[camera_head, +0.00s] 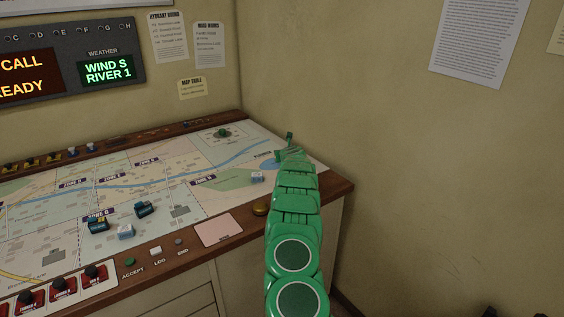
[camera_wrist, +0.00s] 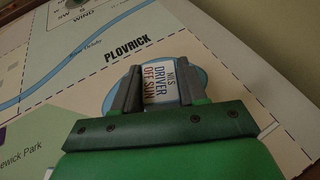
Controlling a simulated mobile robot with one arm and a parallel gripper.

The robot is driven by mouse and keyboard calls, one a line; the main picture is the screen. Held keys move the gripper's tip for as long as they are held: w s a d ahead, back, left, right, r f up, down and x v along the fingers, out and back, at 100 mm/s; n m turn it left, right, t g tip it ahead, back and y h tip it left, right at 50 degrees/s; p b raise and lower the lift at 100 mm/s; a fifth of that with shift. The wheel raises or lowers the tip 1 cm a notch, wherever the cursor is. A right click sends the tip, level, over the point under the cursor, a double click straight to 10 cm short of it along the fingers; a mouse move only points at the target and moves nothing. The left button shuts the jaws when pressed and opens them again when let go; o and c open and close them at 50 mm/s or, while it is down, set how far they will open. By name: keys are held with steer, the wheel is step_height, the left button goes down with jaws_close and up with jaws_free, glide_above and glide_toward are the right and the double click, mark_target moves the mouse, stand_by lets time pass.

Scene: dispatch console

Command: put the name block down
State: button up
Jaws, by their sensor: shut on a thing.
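The block sits between the two dark fingers, over a blue oval (camera_wrist: 198,76) on the map beside the word "PLOVRICK". I cannot tell whether the block touches the map. In the head view my gripper (camera_head: 288,150) is at the far right end of the map table (camera_head: 222,170), near the back wall. The held block cannot be made out there.
Another white-and-blue block (camera_head: 257,177) lies on the map left of my arm. A similar block (camera_head: 125,232) and two dark pieces (camera_head: 98,224) (camera_head: 146,208) stand farther left. A brass knob (camera_head: 261,209) and a pink pad (camera_head: 219,230) are on the front edge.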

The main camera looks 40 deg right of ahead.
steer(key=shift+w+d+f, duration=0.15)
steer(key=shift+w+f, duration=0.05)
steer(key=shift+f, duration=1.7)
steer(key=shift+f, duration=0.15)
steer(key=o, duration=1.1)
